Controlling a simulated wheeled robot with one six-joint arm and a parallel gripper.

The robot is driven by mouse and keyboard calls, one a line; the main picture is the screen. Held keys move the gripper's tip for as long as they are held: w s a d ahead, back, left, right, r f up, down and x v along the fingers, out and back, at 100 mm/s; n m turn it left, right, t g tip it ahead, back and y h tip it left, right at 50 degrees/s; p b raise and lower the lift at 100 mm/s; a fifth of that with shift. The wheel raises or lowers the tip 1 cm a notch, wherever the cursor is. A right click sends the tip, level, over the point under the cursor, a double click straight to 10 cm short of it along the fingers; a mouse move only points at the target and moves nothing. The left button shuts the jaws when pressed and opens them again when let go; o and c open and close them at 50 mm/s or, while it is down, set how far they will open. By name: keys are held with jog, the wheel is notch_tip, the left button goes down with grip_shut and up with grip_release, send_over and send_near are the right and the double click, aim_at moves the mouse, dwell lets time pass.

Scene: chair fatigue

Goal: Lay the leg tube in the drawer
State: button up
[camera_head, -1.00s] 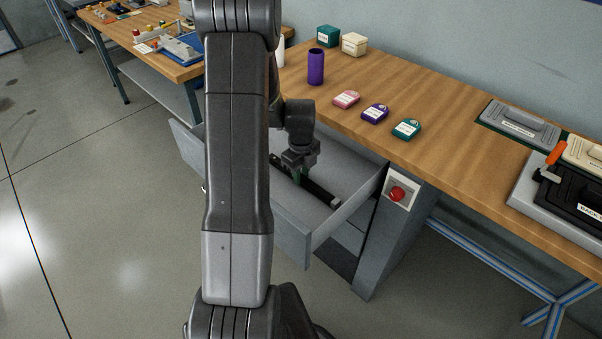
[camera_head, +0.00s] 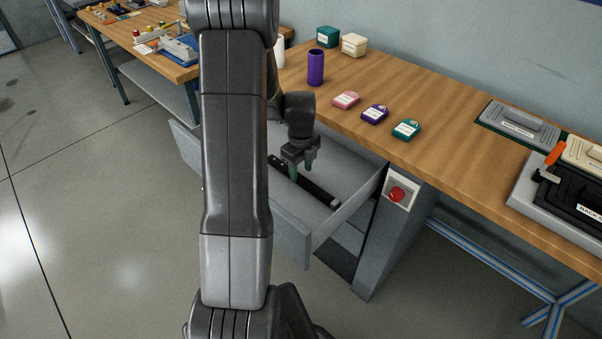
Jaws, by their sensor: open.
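The leg tube (camera_head: 318,191) is a dark, straight bar lying on the floor of the open grey drawer (camera_head: 292,238). My gripper (camera_head: 302,173) is inside the drawer's outline, pointing down just above the tube. A small gap seems to lie between the fingers and the tube, but the exact height cannot be told. My arm hides the drawer's left-middle part.
On the wooden bench (camera_head: 455,150) stand a purple cup (camera_head: 316,68), several small labelled blocks and two boxes. A red button (camera_head: 397,194) sits on the panel right of the drawer. A grey case (camera_head: 518,125) and a clamp fixture are farther right. The floor at left is clear.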

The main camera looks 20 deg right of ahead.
aim_at(301, 177)
notch_tip(301, 177, up, 10)
jog(key=shift+f, duration=0.15)
